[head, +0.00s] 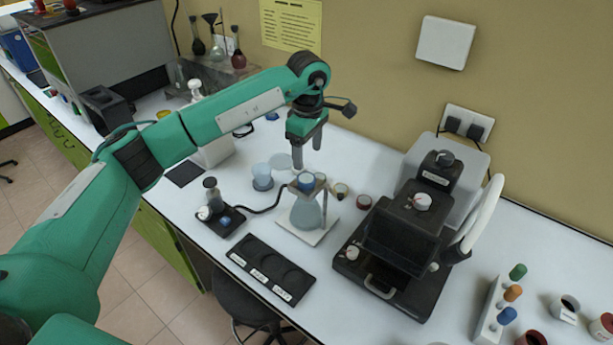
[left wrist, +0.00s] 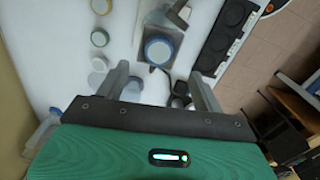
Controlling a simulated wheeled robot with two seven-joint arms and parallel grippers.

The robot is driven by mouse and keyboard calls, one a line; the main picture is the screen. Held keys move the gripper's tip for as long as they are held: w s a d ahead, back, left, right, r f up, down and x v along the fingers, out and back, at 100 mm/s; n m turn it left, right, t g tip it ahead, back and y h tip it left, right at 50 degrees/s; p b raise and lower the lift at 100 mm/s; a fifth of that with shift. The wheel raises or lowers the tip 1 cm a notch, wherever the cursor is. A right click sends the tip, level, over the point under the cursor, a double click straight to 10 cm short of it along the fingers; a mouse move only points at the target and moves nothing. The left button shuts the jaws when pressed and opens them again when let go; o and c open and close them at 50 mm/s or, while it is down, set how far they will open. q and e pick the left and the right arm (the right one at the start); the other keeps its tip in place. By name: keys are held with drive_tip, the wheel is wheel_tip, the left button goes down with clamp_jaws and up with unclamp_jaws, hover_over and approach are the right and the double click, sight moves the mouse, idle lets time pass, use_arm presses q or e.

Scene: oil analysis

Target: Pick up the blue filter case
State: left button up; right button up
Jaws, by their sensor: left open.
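The blue filter case appears to be the small blue round piece (head: 306,181) on top of the clear conical flask (head: 305,213). In the left wrist view it shows as a pale disc with a blue rim (left wrist: 158,51). My left gripper (head: 307,157) is open and empty, pointing down above and slightly behind the flask top. In the left wrist view its spread fingers (left wrist: 160,76) have the blue-rimmed disc just beyond them, between their lines and not touched. A pale cup with a blue base (head: 262,184) stands left of the flask. My right gripper is not in view.
A yellowish jar (head: 341,190) and a red jar (head: 363,202) stand right of the flask. A black machine (head: 400,240) is farther right. A black tray (head: 270,271) lies in front, and a small pump device (head: 212,205) with a cable stands at left.

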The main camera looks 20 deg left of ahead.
sight(307, 178)
use_arm(q)
wheel_tip(307, 178, down, 3)
drive_tip(key=shift+r+p, duration=0.1)
drive_tip(key=shift+p, duration=0.2)
wheel_tip(307, 178, down, 4)
drive_tip(key=p, duration=0.3)
drive_tip(key=shift+a, duration=0.15)
drive_tip(key=shift+f, duration=0.6)
drive_tip(key=c, duration=1.1)
